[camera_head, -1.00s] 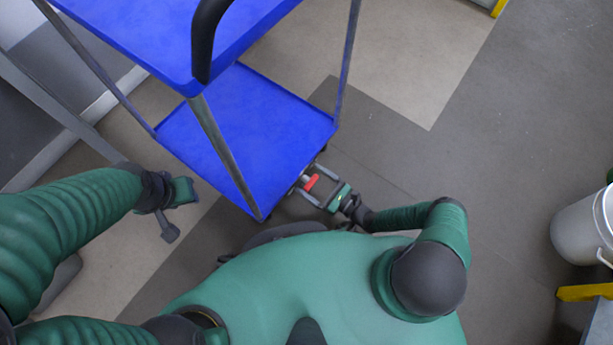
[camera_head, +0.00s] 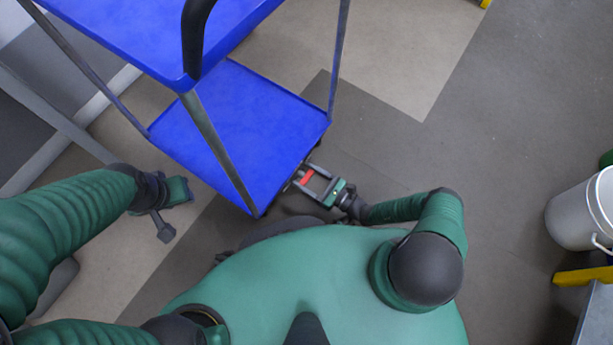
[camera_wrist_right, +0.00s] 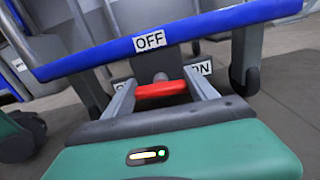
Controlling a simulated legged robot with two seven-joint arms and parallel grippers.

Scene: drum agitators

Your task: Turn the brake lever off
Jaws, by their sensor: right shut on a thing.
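The red brake lever (camera_head: 307,176) is at the near lower corner of the blue cart (camera_head: 245,125), close to the floor. My right gripper (camera_head: 304,178) is at that corner, with its fingers on either side of the lever. In the right wrist view the red lever (camera_wrist_right: 160,89) lies crosswise between the two grey fingers, and the gripper (camera_wrist_right: 160,84) is shut on it. A white OFF label (camera_wrist_right: 149,40) is on the cart's blue edge, and an ON label (camera_wrist_right: 202,68) is partly hidden behind a finger. My left gripper (camera_head: 172,205) is beside the cart, away from the lever.
The cart's legs and black handle (camera_head: 193,40) rise over the shelf. A white bucket (camera_head: 580,213) stands at the right, near a yellow-edged item (camera_head: 585,276). The grey floor between the cart and the bucket is clear.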

